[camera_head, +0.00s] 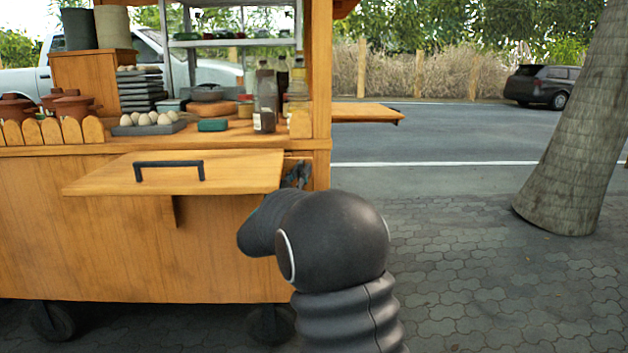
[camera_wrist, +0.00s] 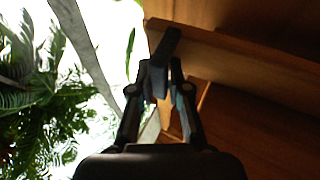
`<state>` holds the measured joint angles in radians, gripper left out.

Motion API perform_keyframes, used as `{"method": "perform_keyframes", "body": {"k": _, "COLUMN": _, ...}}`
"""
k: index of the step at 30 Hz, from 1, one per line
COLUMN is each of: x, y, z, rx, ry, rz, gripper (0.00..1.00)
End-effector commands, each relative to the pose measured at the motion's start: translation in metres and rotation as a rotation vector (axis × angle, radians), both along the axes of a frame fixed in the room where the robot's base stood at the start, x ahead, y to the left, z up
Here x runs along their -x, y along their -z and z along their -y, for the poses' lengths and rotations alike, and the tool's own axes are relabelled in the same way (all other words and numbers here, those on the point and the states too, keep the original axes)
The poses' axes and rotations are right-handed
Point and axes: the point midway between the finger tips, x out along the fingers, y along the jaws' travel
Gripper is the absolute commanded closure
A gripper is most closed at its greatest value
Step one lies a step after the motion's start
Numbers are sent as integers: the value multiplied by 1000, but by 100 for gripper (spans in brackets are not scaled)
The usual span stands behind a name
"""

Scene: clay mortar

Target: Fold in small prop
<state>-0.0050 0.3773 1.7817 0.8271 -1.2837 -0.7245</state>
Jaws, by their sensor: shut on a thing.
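My gripper (camera_head: 297,172) is at the right front corner of the wooden cart, just right of the raised front shelf (camera_head: 105,180). In the wrist view my gripper (camera_wrist: 168,72) has its fingers close together beneath a wooden board (camera_wrist: 235,62). It is shut on a narrow piece, mostly hidden by the fingers, apparently the small prop. A wooden bracket (camera_head: 172,211) stands under the front shelf, which has a black handle (camera_head: 169,165). A smaller side shelf (camera_head: 362,113) sticks out level to the right of the cart; its underside is hidden in the head view.
The counter holds a tray of eggs (camera_head: 150,124), bottles (camera_head: 265,98) and clay pots (camera_head: 73,104). The cart's right post (camera_head: 321,90) rises beside my gripper. Open pavement (camera_head: 470,270) lies to the right, with a tree trunk (camera_head: 580,130) farther off.

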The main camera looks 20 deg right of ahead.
Motion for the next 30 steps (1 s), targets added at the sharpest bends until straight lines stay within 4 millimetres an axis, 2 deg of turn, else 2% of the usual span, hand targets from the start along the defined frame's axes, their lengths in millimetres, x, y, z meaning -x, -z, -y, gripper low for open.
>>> {"method": "perform_keyframes", "body": {"k": 3, "x": -19, "y": -1, "z": 5, "rx": -1, "ry": -6, "rz": 1, "gripper": 100}}
{"method": "perform_keyframes", "body": {"k": 9, "x": -38, "y": -1, "z": 10, "rx": -1, "ry": -13, "rz": 1, "gripper": 100}}
{"method": "perform_keyframes", "body": {"k": 23, "x": -44, "y": -1, "z": 13, "rx": 2, "ry": -17, "rz": -1, "gripper": 100}}
{"method": "perform_keyframes", "body": {"k": 24, "x": -44, "y": -2, "z": 13, "rx": 2, "ry": -17, "rz": -1, "gripper": 79}}
{"method": "perform_keyframes", "body": {"k": 26, "x": -44, "y": -2, "z": 13, "rx": 1, "ry": -17, "rz": 0, "gripper": 64}}
{"method": "perform_keyframes", "body": {"k": 27, "x": -44, "y": -2, "z": 13, "rx": 1, "ry": -17, "rz": 0, "gripper": 60}}
{"method": "perform_keyframes", "body": {"k": 30, "x": -44, "y": -1, "z": 13, "rx": 1, "ry": -16, "rz": 0, "gripper": 60}}
